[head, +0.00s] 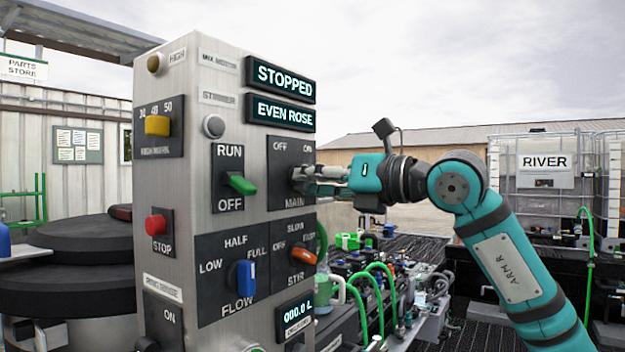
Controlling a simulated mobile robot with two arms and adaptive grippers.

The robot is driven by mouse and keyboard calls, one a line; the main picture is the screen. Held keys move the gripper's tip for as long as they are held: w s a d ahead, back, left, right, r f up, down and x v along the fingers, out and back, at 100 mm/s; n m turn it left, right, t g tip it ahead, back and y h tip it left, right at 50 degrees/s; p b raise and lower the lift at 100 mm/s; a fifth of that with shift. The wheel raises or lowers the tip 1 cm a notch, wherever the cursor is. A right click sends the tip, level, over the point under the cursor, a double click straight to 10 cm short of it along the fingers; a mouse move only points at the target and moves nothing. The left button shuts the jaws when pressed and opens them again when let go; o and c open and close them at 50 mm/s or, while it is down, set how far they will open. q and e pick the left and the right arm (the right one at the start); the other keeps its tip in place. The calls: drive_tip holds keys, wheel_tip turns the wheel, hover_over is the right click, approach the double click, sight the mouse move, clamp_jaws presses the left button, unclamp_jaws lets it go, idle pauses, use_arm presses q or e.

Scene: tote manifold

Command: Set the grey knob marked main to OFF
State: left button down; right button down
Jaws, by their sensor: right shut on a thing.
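The grey knob marked MAIN (298,173) is on the front of the metal control panel (292,225), on a dark plate with OFF at its upper left and ON at its upper right. My right gripper (305,178) reaches in from the right and is shut on the knob. Its fingers hide most of the knob, so I cannot tell which way it points. My left gripper is not in view.
Close by are a green RUN/OFF knob (241,185), an orange STIR knob (304,257), a blue FLOW knob (245,274) and a red STOP button (156,224). Displays read STOPPED (280,79) and EVEN ROSE (280,112). Green hoses (383,283) stand behind, below my arm.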

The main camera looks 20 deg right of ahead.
drive_tip(key=n, duration=1.1)
idle(0.6)
drive_tip(key=c, duration=1.3)
unclamp_jaws()
drive_tip(key=v, duration=1.2)
drive_tip(key=shift+d, duration=0.1)
